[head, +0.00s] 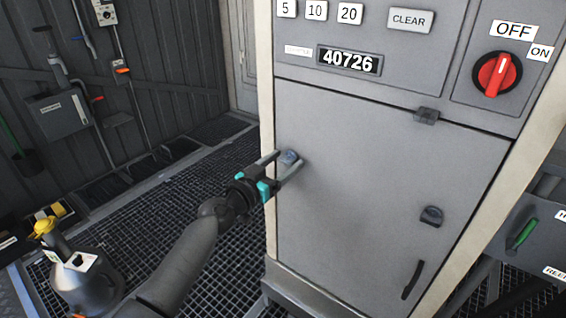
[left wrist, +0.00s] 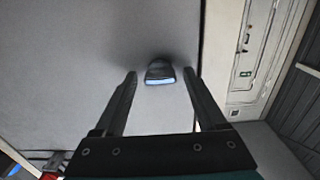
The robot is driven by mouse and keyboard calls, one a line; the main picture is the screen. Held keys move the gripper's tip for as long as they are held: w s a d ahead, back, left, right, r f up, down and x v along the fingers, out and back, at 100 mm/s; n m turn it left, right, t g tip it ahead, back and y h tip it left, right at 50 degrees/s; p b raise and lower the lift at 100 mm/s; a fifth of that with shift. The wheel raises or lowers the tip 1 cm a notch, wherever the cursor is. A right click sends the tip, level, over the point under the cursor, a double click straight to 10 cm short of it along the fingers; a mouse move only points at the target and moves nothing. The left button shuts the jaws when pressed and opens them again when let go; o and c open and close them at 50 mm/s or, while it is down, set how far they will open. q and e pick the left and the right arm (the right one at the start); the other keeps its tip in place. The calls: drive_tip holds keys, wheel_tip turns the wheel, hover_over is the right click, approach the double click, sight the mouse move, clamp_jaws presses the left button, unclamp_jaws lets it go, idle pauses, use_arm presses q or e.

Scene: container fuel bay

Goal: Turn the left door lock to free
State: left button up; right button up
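The left door lock (head: 289,157) is a small dark knob at the upper left of the grey cabinet door (head: 350,190). In the left wrist view the lock (left wrist: 160,71) shows between and just beyond the fingertips, with a pale blue lower face. My left gripper (head: 284,163) is open, its two fingers on either side of the lock; I see gaps between the fingers and the lock in the left wrist view (left wrist: 159,76). A second dark lock (head: 432,216) is on the right of the door. My right gripper is not in view.
Above the door is a panel with a 40726 counter (head: 349,61), a CLEAR button (head: 409,20) and a red rotary switch (head: 496,74). A black handle (head: 412,280) is low on the door. A grey can (head: 88,280) stands on the grating floor at left.

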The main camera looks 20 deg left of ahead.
use_arm(q)
clamp_jaws()
idle(0.3)
